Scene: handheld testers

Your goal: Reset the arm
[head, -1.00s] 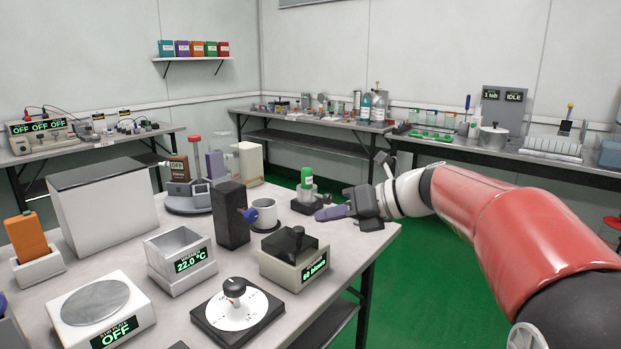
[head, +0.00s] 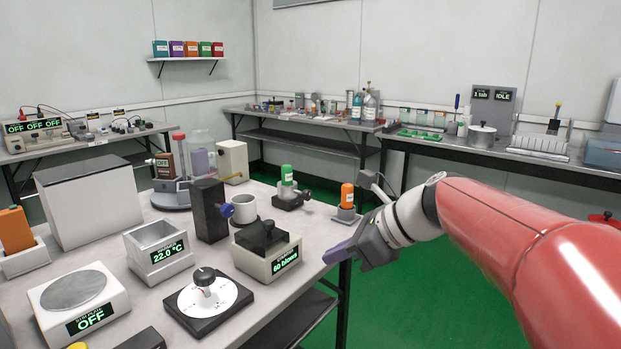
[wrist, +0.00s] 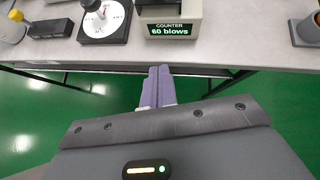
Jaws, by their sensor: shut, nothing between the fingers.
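My gripper (head: 340,252) hangs off the right front edge of the near table (head: 226,302) in the head view, beside the box reading 60 blows (head: 268,250). Its purple fingers are together and hold nothing. In the wrist view the shut fingers (wrist: 158,84) point at the table edge, below the box with the 60 blows display (wrist: 170,22). The green floor shows beneath them. My red arm reaches in from the right of the head view.
An orange-capped tester in a grey holder (head: 346,205) stands close behind my gripper at the table's edge. A green-capped one (head: 287,180) stands further left. A black dial plate (head: 207,302) lies near the front. Open floor (head: 420,290) lies right of the table.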

